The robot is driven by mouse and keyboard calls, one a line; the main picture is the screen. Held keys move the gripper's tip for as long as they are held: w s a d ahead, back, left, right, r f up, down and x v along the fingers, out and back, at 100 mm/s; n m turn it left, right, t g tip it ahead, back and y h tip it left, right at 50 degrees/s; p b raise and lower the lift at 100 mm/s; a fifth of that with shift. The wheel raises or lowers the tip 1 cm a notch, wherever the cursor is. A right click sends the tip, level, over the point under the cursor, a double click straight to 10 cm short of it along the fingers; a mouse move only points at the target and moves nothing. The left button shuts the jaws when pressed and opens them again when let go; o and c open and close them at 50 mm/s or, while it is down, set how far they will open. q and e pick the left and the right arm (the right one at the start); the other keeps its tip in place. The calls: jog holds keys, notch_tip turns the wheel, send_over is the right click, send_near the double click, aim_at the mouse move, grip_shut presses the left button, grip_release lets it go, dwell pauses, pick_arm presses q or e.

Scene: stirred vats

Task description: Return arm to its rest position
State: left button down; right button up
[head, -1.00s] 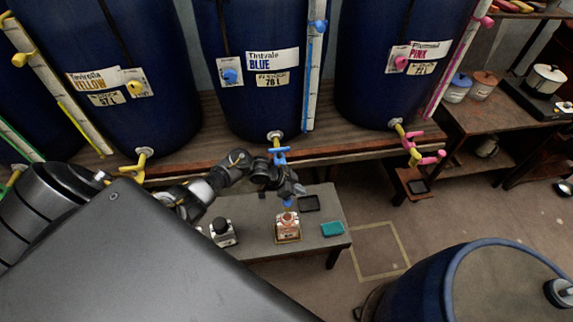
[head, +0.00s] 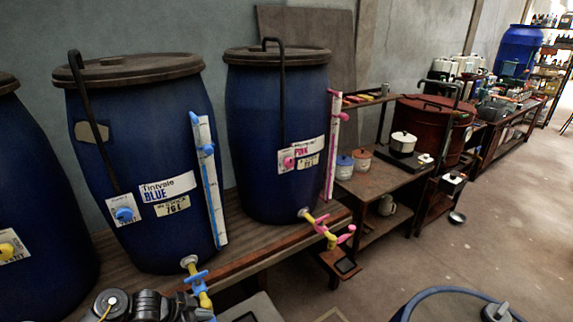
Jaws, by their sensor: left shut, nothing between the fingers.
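My left arm comes in along the bottom edge at the left, with its dark wrist joints showing. My left gripper (head: 200,312) is at the bottom edge, just below the blue tap (head: 194,280) of the Tintvale BLUE vat (head: 150,225). It is shut and empty, and its lower part is cut off by the picture edge. I cannot tell whether it touches the tap. My right gripper is out of view.
The pink-labelled vat (head: 275,190) stands right of the blue one on a wooden bench (head: 270,240), its pink-handled tap (head: 328,232) sticking out. A side table (head: 375,178) holds pots. Another drum (head: 455,305) is at the bottom right. Open floor (head: 500,230) lies to the right.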

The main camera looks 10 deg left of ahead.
pick_arm(q)
jog(key=shift+t+y, duration=0.4)
jog(key=shift+y, duration=0.3)
jog(key=s+d, duration=0.1)
jog(key=d+f, duration=0.1)
jog(key=s+d, duration=0.1)
jog(key=d, duration=0.1)
jog(key=shift+s+f, duration=0.35)
jog(key=shift+f, duration=0.05)
jog(key=s+d+r+n+g+y, duration=0.2)
jog(key=s+r+n, duration=0.2)
jog(key=s, duration=0.8)
jog(key=s+d+r+n+g+y, duration=0.1)
jog(key=s+d+r+n+y, duration=0.2)
jog(key=s, duration=0.9)
notch_tip(320, 180, down, 27)
jog(key=a+g+b, duration=0.1)
jog(key=b, duration=0.1)
jog(key=s+a+f+g+b, duration=0.1)
jog(key=s+a+f, duration=0.2)
jog(key=s+f, duration=1.4)
jog(key=shift+s+f+n+b, duration=0.15)
jog(key=shift+f+n+b, duration=0.15)
